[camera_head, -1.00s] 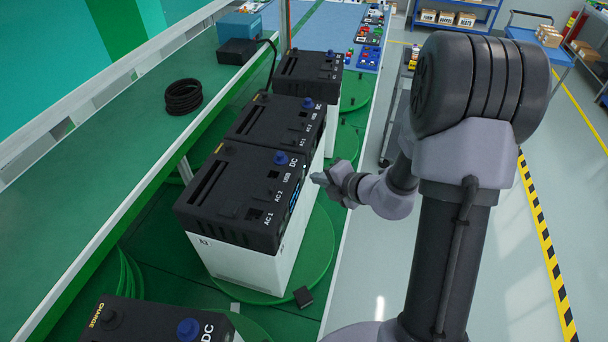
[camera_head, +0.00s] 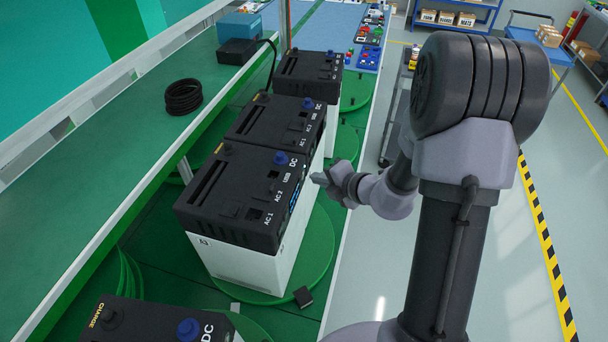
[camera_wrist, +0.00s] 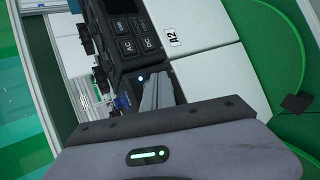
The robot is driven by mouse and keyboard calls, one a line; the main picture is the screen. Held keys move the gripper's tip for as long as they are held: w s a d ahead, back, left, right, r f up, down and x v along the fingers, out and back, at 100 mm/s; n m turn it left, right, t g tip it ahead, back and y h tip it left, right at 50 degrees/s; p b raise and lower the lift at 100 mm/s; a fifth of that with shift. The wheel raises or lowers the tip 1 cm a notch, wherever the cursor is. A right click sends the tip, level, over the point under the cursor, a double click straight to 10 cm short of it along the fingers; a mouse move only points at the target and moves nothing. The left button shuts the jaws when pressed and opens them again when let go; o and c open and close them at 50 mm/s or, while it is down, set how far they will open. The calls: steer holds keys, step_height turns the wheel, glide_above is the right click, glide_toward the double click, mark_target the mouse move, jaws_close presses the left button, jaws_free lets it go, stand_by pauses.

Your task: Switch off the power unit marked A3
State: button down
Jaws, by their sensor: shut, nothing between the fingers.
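The nearest full power unit (camera_head: 240,262) in the head view has a black top and a white body. Its small corner label (camera_head: 204,241) appears to read A3. Blue lit marks (camera_head: 295,195) show on its panel side. My gripper (camera_head: 318,178) is shut and empty, close to that panel side; contact cannot be told. In the wrist view my closed fingers (camera_wrist: 157,92) point at a dark panel, near a small lit blue-white dot (camera_wrist: 141,78). Beyond is a neighbouring white unit with an A2 label (camera_wrist: 173,37) and square AC and DC buttons (camera_wrist: 138,45).
More power units stand behind (camera_head: 309,72) and at the bottom (camera_head: 150,318). The unit rests on a round green turntable (camera_head: 322,235), with a small black block (camera_head: 303,297) nearby. A green shelf (camera_head: 90,175) with a black cable coil (camera_head: 183,97) runs along the left. Open floor lies right.

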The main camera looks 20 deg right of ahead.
steer(key=shift+a, duration=0.1)
stand_by(0.4)
steer(key=shift+w+a, duration=0.25)
steer(key=shift+a, duration=0.05)
steer(key=shift+w+a, duration=0.15)
steer(key=shift+a, duration=0.1)
stand_by(0.6)
stand_by(0.4)
steer(key=shift+s+d+p, duration=0.4)
steer(key=shift+d, duration=0.25)
steer(key=s+d, duration=0.1)
steer(key=d, duration=0.1)
steer(key=s+d+p, duration=0.1)
steer(key=d, duration=0.1)
steer(key=shift+s, duration=0.4)
stand_by(0.4)
